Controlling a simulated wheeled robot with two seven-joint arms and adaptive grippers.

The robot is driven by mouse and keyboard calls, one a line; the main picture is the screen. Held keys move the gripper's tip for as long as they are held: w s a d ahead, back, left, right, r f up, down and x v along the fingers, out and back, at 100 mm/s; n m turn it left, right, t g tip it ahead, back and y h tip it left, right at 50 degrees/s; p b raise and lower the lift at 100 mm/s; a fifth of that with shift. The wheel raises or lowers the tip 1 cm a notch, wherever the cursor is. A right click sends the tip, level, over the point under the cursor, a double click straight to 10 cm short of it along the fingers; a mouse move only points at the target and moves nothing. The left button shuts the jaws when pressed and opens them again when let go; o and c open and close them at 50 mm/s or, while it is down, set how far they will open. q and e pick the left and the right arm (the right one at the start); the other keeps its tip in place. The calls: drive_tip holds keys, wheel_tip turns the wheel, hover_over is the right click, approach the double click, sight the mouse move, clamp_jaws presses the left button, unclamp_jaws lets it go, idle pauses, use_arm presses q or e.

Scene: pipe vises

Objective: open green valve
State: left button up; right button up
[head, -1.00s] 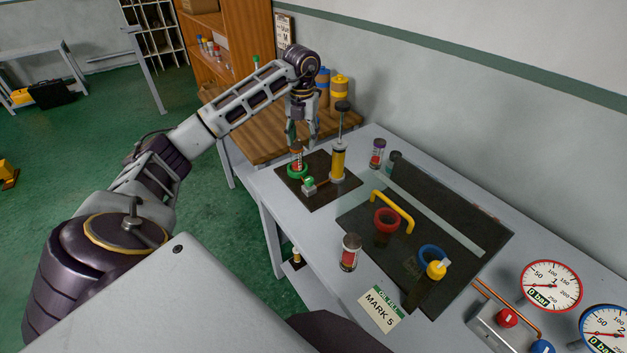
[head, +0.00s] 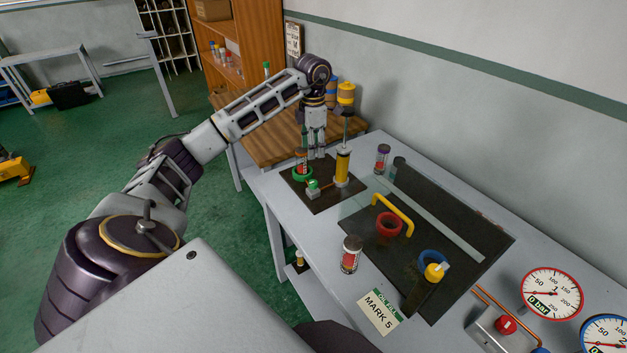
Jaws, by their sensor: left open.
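A small green valve (head: 313,187) sits on the dark plate (head: 327,203) at the front of the yellow pump cylinder (head: 342,167). A green ring (head: 303,174) lies just behind and left of it, with a red and white canister (head: 302,158) standing in it. My left gripper (head: 316,152) is open and points down, behind the valve, between the canister and the pump cylinder. It appears empty, and its fingertips appear apart from the valve. My right gripper is not in view.
A yellow handle (head: 393,212), a red ring (head: 389,225) and a blue ring (head: 431,258) are on the dark panel. Loose canisters stand at the front (head: 350,254) and back (head: 382,158) of the bench. Gauges (head: 551,292) are at right.

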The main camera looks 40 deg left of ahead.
use_arm(q)
drive_tip(key=shift+m, duration=3.6)
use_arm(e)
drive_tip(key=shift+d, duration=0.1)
use_arm(q)
drive_tip(key=shift+f, duration=0.2)
drive_tip(key=p, duration=0.1)
approach(313, 182)
wheel_tip(313, 182, down, 7)
drive_tip(key=shift+r, duration=0.2)
drive_tip(key=shift+f, duration=1.05)
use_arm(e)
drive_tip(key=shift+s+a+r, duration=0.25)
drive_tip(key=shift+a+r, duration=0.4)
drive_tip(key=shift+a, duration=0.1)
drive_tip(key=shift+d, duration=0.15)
